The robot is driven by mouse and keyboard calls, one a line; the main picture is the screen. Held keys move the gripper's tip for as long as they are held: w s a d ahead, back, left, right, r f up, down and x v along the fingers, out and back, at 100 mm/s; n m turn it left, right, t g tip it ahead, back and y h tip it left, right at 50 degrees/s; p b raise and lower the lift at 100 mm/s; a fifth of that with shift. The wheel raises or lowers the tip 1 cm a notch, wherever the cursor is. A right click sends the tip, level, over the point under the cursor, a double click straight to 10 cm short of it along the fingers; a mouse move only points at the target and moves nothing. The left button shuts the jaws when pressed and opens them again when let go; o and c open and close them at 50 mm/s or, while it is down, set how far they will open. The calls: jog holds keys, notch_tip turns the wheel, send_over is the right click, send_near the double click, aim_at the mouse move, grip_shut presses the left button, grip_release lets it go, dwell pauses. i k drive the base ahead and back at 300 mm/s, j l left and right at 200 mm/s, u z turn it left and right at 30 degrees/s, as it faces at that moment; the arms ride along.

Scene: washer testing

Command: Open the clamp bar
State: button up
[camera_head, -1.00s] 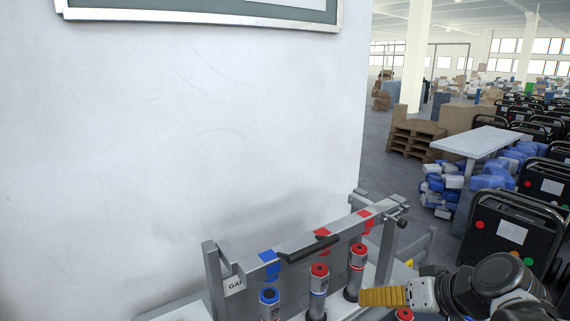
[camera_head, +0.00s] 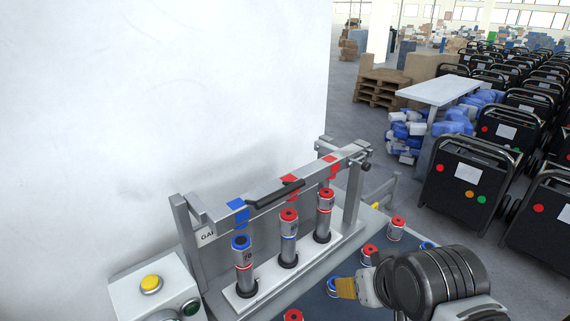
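The clamp bar (camera_head: 270,192) is a grey metal bar across the top of the test fixture, with a black handle (camera_head: 276,193) at its middle and blue and red marks along it. Below and in front of it, three cylinders stand upright on a light base: one blue-topped (camera_head: 242,252) at left and two red-topped (camera_head: 288,238) (camera_head: 324,215). My gripper (camera_head: 345,288) is at lower right, in front of the fixture and apart from the bar. Its yellow finger points left, overlapping a blue-topped piece in the picture. I see it side-on, so its opening is unclear.
A control box with a yellow button (camera_head: 151,284) and a green button (camera_head: 191,308) stands left of the fixture. A white wall (camera_head: 150,120) rises behind.

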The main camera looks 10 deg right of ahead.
aim_at(236, 213)
jog(key=k+j, duration=0.1)
jog(key=j, duration=0.2)
jog(key=k+j, duration=0.15)
jog(key=j, duration=0.2)
jog(key=k+j, duration=0.1)
jog(key=j, duration=0.2)
jog(key=k+j, duration=0.15)
jog(key=j, duration=0.2)
